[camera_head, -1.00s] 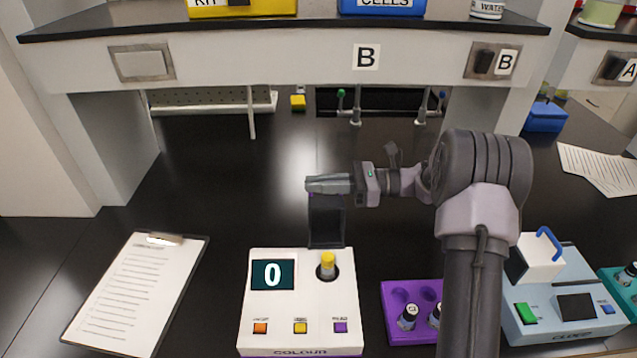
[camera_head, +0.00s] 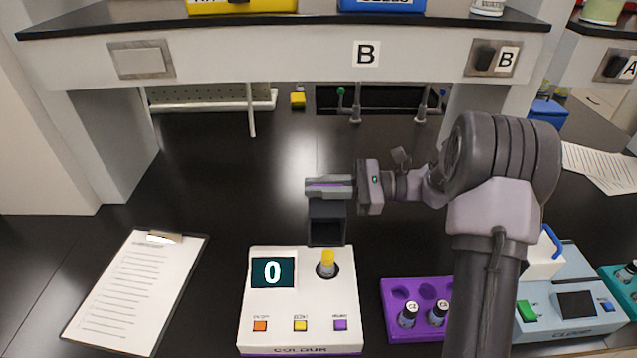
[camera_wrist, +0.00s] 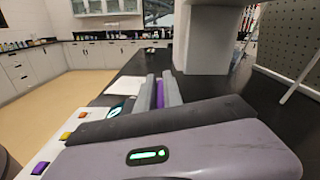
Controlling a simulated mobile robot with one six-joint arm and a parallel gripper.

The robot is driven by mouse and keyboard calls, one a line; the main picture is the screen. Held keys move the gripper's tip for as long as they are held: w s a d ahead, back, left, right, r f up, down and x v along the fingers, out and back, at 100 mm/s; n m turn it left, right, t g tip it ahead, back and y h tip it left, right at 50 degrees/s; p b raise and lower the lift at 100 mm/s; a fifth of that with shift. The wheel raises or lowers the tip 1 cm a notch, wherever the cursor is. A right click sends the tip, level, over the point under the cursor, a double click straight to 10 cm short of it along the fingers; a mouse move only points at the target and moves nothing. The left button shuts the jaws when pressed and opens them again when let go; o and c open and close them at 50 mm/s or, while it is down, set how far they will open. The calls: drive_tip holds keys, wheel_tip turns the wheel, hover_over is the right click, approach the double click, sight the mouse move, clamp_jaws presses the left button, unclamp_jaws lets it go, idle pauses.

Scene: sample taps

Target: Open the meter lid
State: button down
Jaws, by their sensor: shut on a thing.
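The white colour meter (camera_head: 285,308) stands at the front centre in the head view, its display reading 0. Its dark, box-like lid (camera_head: 326,228) is raised at the back of the well, with its hollow side facing the camera. A vial with a yellow cap (camera_head: 327,258) stands in the uncovered well. My gripper (camera_head: 328,187) is shut on the lid's upper edge, reaching in from the right. A purple strip (camera_wrist: 160,94) shows between the fingers in the wrist view. The fingers hide part of the lid's grasped edge.
A purple rack (camera_head: 418,288) with capped vials stands right of the meter, partly behind my arm. A pale blue device (camera_head: 575,330) is further right. A clipboard (camera_head: 135,290) lies left. A shelf (camera_head: 270,62) spans overhead.

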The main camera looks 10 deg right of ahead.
sight(319, 208)
drive_tip(key=shift+s+a+r+n, duration=0.1)
drive_tip(key=shift+s+r+n, duration=0.25)
drive_tip(key=shift+s, duration=0.25)
drive_tip(key=shift+s+a+p, duration=0.15)
drive_tip(key=shift+s+p, duration=0.15)
drive_tip(key=shift+s, duration=0.5)
drive_tip(key=c, duration=1.5)
unclamp_jaws()
drive_tip(key=s+d+p, duration=0.1)
drive_tip(key=d, duration=0.4)
drive_tip(key=s+d+p, duration=0.1)
drive_tip(key=d, duration=0.5)
drive_tip(key=s+d+p, duration=0.1)
drive_tip(key=d, duration=0.5)
drive_tip(key=shift+s+f+p, duration=0.1)
drive_tip(key=shift+s+p, duration=0.15)
drive_tip(key=shift+p, duration=0.15)
